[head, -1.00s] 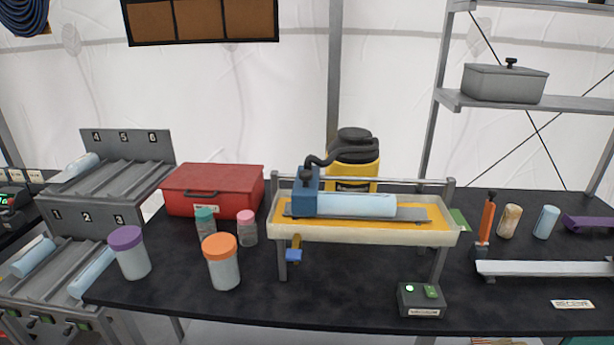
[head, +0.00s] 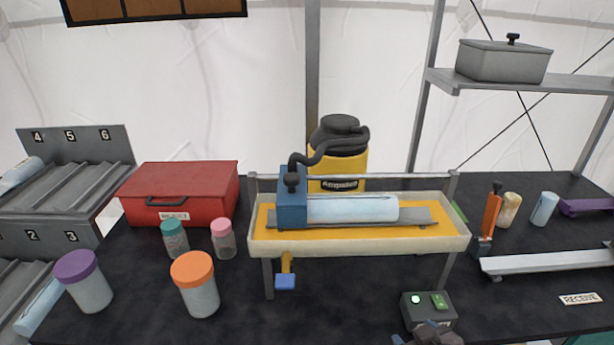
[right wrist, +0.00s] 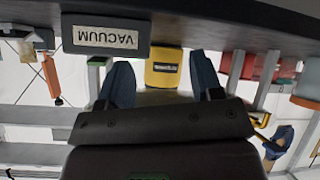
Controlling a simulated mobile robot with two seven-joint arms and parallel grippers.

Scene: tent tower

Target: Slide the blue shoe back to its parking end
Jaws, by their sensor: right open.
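The blue shoe (head: 291,205) has a black knob and a black hose on top. It sits at the left end of the grey rail in the yellow-lined tray (head: 360,245). A pale blue cylinder (head: 352,208) lies along the rail, against the shoe's right side. My right gripper (head: 433,335) shows at the bottom edge of the head view, in front of the control box and well short of the shoe. In the right wrist view, my right gripper (right wrist: 162,82) has its dark fingers apart with nothing held. My left gripper is out of view.
A rail bar (head: 355,176) runs behind the tray on its posts. A control box (head: 428,310) with a green light stands front right; its label reads VACUUM in the wrist view. A blue-ended yellow lever (head: 285,281) hangs below the tray. Lidded jars (head: 196,285) stand left.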

